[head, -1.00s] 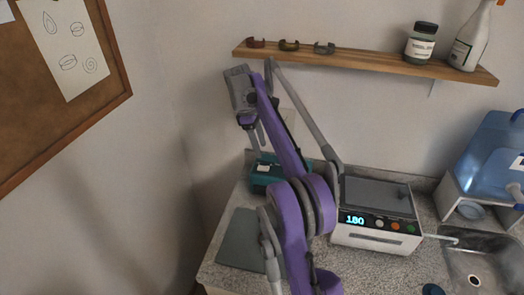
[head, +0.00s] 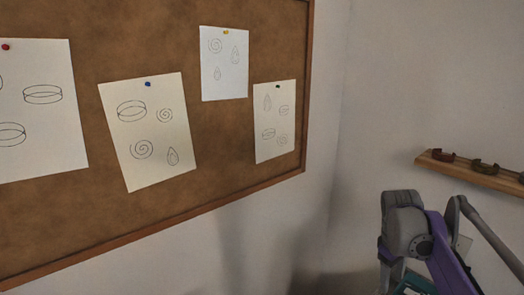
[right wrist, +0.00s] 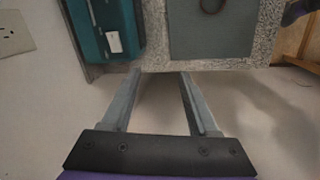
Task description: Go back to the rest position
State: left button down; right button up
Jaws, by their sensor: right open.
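My right arm, purple and grey, shows at the lower right of the head view, its upper end in front of the bare wall. My right gripper (right wrist: 160,74) is open, with nothing between its two grey fingers. In the right wrist view its fingertips overlap the front edge of the speckled counter (right wrist: 155,35); I cannot tell how far apart they are in depth. My left gripper is in neither view.
The wrist view shows a teal box (right wrist: 106,28), a grey mat (right wrist: 210,38) and part of a dark red ring (right wrist: 212,4) on it. The head view shows a corkboard (head: 225,125) with pinned drawings and a wooden shelf (head: 470,176) with bracelets.

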jog(key=s+a+f+m+t, duration=0.1)
jog(key=s+a+f, duration=0.3)
jog(key=s+a, duration=0.1)
jog(key=s+a+f+m+t+y, duration=0.1)
jog(key=s+a+f, duration=0.3)
jog(key=s, duration=0.4)
jog(key=s+a+f+m+t, duration=0.3)
jog(key=s+a+f, duration=0.2)
jog(key=s+a, duration=0.1)
jog(key=shift+s+f+y, duration=0.1)
jog(key=shift+s+y, duration=0.3)
jog(key=shift+s, duration=0.3)
jog(key=shift+s+a+f+m+t, duration=0.15)
jog(key=shift+s+f+m+t, duration=0.05)
jog(key=shift+f+m+t, duration=0.15)
